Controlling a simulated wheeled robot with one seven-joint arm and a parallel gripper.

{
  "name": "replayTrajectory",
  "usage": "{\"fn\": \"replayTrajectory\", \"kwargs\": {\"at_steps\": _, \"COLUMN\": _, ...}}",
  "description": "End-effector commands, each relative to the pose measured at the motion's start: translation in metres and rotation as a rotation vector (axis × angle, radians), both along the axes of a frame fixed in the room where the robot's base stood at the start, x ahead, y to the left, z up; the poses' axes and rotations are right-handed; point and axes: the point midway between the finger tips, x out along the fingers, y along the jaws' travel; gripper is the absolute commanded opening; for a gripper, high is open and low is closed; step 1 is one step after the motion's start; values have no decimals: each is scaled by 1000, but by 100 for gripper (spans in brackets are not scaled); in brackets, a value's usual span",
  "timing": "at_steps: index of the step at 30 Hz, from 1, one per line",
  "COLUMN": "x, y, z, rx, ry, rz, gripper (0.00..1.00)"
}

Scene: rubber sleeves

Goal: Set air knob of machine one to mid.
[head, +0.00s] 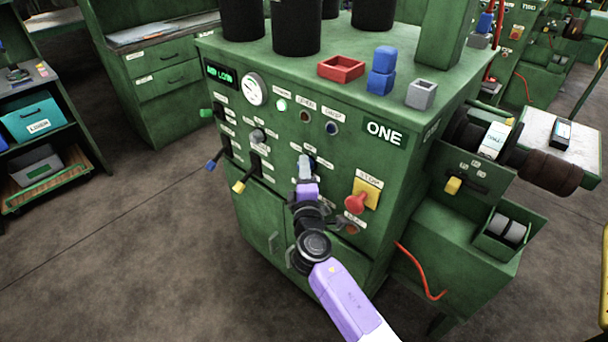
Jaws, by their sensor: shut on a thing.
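Machine one is the green cabinet (285,140) with a "ONE" plate (384,133) on its front. My gripper (305,163) reaches the middle of the front panel from below and is shut on a knob there. The gripper hides most of this knob; a little dark blue shows beside the fingers. I cannot read its label or tell where it points. Another knob (258,136), grey, sits to the left on the same panel.
A red stop button (356,203) on a yellow plate is right of my gripper. Levers with blue (211,165) and yellow (239,186) tips stick out at left. A gauge (254,89) and a green-lit display (220,75) are above. Open floor lies at front left.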

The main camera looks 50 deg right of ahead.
Motion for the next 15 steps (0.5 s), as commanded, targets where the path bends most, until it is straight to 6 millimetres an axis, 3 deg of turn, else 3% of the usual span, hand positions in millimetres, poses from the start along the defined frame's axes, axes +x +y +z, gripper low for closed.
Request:
{"fn": "replayTrajectory", "kwargs": {"at_steps": 1, "x": 0, "y": 0, "z": -8, "rx": 0, "ry": -14, "rz": 1, "gripper": 0}}
{"fn": "replayTrajectory", "kwargs": {"at_steps": 15, "x": 1, "y": 1, "z": -14, "rx": 7, "ry": -204, "rz": 1, "gripper": 0}}
